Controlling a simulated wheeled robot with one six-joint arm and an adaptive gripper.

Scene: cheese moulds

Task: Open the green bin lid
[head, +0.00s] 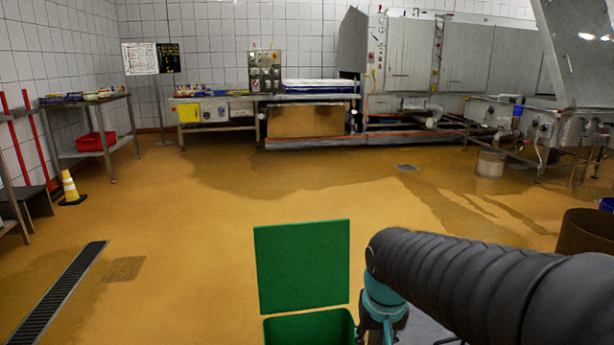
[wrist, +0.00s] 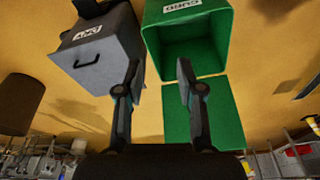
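The green bin (head: 310,328) stands on the floor at the bottom middle of the head view. Its square green lid (head: 302,265) stands raised at the bin's far edge, and the bin's mouth is open. In the wrist view the green bin (wrist: 188,48) shows its empty-looking inside and a white label, with the lid (wrist: 222,110) hinged out beside it. My gripper (wrist: 158,72) is open, with its two fingers well apart and nothing between them. Its right finger overlaps the lid in the picture; I cannot tell whether they touch.
A grey bin (wrist: 105,60) with a black handle and white label stands beside the green bin. A brown round container (head: 585,232) is at the right. A floor drain (head: 60,292) lies at left. Benches and steel machines line the back wall; the floor between is clear.

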